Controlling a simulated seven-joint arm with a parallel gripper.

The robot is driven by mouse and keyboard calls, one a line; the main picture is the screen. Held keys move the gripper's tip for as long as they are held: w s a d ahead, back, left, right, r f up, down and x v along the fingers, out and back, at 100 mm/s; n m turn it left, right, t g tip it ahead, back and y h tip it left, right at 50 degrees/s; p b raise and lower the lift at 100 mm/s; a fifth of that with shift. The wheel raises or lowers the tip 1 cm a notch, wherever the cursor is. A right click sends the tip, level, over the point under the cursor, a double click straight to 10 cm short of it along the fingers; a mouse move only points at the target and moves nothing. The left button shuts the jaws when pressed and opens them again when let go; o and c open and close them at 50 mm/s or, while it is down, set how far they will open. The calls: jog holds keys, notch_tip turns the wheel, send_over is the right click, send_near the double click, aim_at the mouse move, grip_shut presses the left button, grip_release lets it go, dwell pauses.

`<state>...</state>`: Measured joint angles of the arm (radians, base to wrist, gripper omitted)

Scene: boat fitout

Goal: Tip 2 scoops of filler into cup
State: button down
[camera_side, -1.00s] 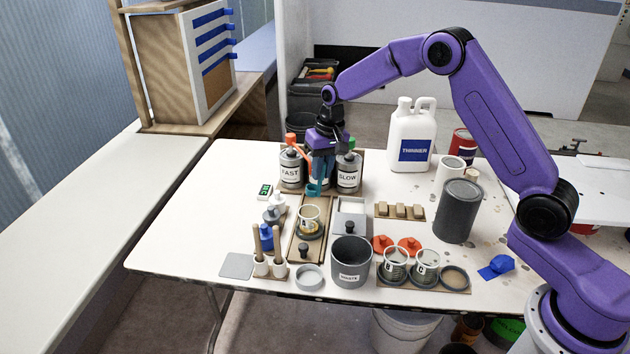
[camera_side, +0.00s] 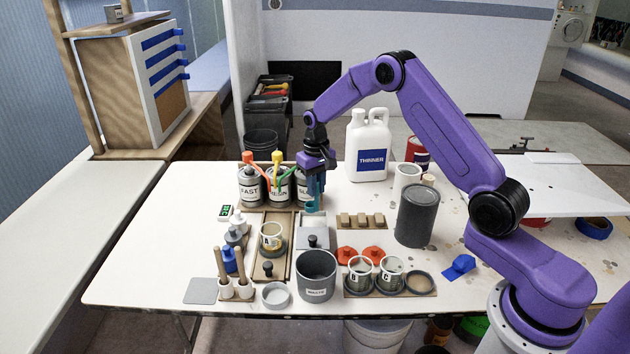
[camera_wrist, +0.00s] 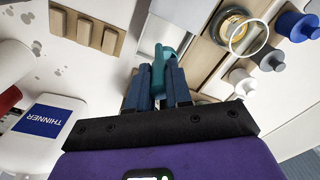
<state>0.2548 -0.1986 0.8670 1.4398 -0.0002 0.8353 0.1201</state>
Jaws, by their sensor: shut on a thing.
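My gripper (camera_side: 314,183) is shut on a teal scoop (camera_side: 312,206), held upright in front of the SLOW can. The scoop is over or close to the far end of a grey box (camera_side: 313,222); I cannot tell whether it touches the box or holds filler. A grey lid with a black knob (camera_side: 313,240) lies at the box's near part. A clear cup (camera_side: 271,232) with a pale rim stands left of the box on a wooden board. In the wrist view, the scoop (camera_wrist: 158,72) is between my blue fingers, and the cup (camera_wrist: 231,24) is at upper right.
FAST (camera_side: 250,190), RESIN (camera_side: 279,188) and SLOW cans stand behind. A grey WASTE pot (camera_side: 317,273) stands in front, with cups B (camera_side: 360,275) and C (camera_side: 390,274) to its right. A THINNER jug (camera_side: 368,145) and a dark can (camera_side: 416,215) stand at right.

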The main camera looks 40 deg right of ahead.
aim_at(316, 207)
jog(key=shift+f, duration=3.8)
jog(key=shift+r, duration=4.25)
jog(key=w+a+m, duration=0.2)
jog(key=a+m, duration=0.4)
jog(key=a, duration=0.9)
jog(key=d+f+y, duration=0.3)
jog(key=d+y, duration=0.4)
jog(key=y, duration=0.5)
